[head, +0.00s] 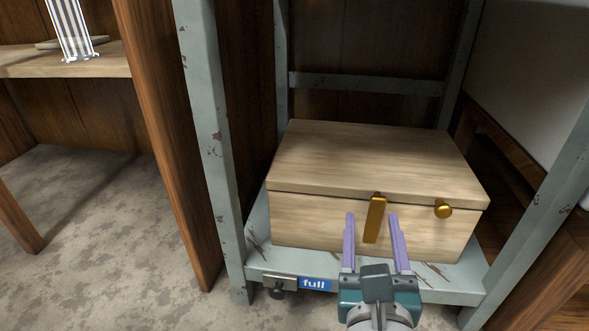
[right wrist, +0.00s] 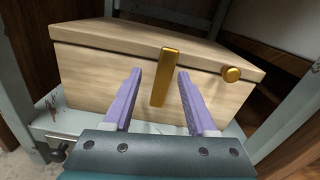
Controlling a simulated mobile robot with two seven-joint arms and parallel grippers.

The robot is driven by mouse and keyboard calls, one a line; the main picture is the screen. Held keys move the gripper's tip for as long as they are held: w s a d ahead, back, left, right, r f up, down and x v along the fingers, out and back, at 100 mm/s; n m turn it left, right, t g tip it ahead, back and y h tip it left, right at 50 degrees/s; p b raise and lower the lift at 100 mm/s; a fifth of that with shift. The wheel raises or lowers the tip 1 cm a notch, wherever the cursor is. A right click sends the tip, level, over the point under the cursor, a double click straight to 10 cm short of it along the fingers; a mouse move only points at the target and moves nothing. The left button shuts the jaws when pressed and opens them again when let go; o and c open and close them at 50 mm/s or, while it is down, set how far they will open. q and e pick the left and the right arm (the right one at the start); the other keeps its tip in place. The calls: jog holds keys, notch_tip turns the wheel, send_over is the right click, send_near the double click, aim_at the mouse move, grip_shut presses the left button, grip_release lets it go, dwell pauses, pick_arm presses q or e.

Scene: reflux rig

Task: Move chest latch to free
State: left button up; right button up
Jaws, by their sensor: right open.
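The wooden chest (head: 330,221) stands closed on a grey-green metal shelf. Its brass latch (head: 374,219) is a flat bar hanging almost upright on the front face, from the lid's edge downward. A round brass knob (head: 443,209) sits to the right of the latch. My right gripper (head: 371,216) is open in front of the chest, its purple fingers pointing at the front face with the latch between them in the picture. In the right wrist view the latch (right wrist: 165,78) shows beyond the fingertips (right wrist: 160,72), and contact cannot be told. My left gripper is not in view.
The metal shelf frame (head: 207,120) has posts on both sides of the chest. A blue label reading "full" (head: 317,284) and a dark knob (head: 277,291) are on the shelf's front edge. A wooden shelf unit (head: 165,130) stands at left.

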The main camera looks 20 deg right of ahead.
jog(key=p+v, duration=0.1)
jog(key=v, duration=0.8)
jog(key=shift+s+p, duration=0.25)
jog(key=shift+p, duration=0.05)
jog(key=shift+a, duration=0.1)
